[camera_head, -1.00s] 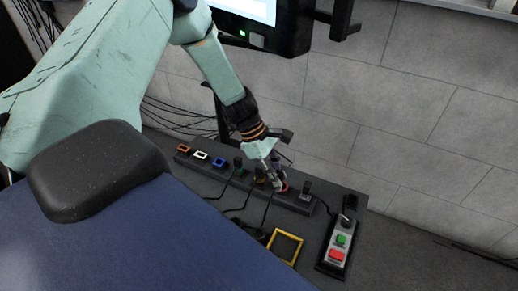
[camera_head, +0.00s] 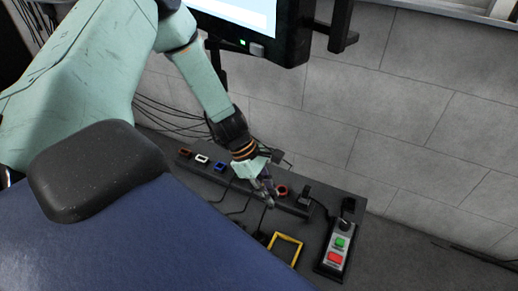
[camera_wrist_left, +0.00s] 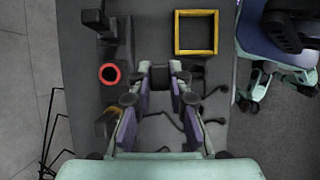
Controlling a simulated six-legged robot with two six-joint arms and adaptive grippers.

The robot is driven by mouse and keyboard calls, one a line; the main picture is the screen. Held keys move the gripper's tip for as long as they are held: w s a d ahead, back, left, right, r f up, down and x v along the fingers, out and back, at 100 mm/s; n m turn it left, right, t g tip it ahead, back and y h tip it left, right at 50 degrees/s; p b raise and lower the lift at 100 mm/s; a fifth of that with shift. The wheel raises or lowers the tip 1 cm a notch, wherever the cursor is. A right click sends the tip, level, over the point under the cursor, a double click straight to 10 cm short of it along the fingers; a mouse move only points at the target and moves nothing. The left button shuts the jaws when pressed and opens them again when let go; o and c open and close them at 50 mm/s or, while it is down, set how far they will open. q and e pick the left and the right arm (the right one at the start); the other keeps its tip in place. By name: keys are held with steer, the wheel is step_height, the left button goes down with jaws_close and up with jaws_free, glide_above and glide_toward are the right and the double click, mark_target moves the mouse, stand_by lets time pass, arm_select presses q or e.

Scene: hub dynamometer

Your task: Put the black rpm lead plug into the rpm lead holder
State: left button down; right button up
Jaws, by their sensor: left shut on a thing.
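My left gripper (camera_head: 268,197) reaches down over the front side of the dark connector strip (camera_head: 296,207). In the left wrist view its purple fingers (camera_wrist_left: 163,75) are shut on a small black plug (camera_wrist_left: 172,68). Which lead runs from the plug is unclear. A red ring socket (camera_head: 282,190) stands beside the gripper and looks empty; it also shows in the left wrist view (camera_wrist_left: 109,73), left of the fingers. No label shows which socket is the rpm lead holder. My right gripper is not in view.
A black plug (camera_head: 304,194) stands at the strip's right end. A yellow square frame (camera_head: 284,248) and a button box (camera_head: 337,250) lie in front. A monitor (camera_head: 260,30) hangs above.

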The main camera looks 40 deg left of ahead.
arm_select(q)
steer(key=s+d+p, duration=0.1)
steer(key=s, duration=0.6)
steer(key=shift+d, duration=0.35)
stand_by(0.5)
steer(key=shift+w+f, duration=0.1)
steer(key=shift+f, duration=0.05)
steer(key=shift+f+b, duration=1.7)
steer(key=shift+f, duration=0.1)
steer(key=shift+f, duration=0.2)
steer(key=shift+f+b, duration=0.35)
steer(key=shift+b, duration=0.15)
steer(key=shift+f+b, duration=0.95)
steer(key=shift+r, duration=0.15)
step_height(320, 180, up, 3)
steer(key=p, duration=0.3)
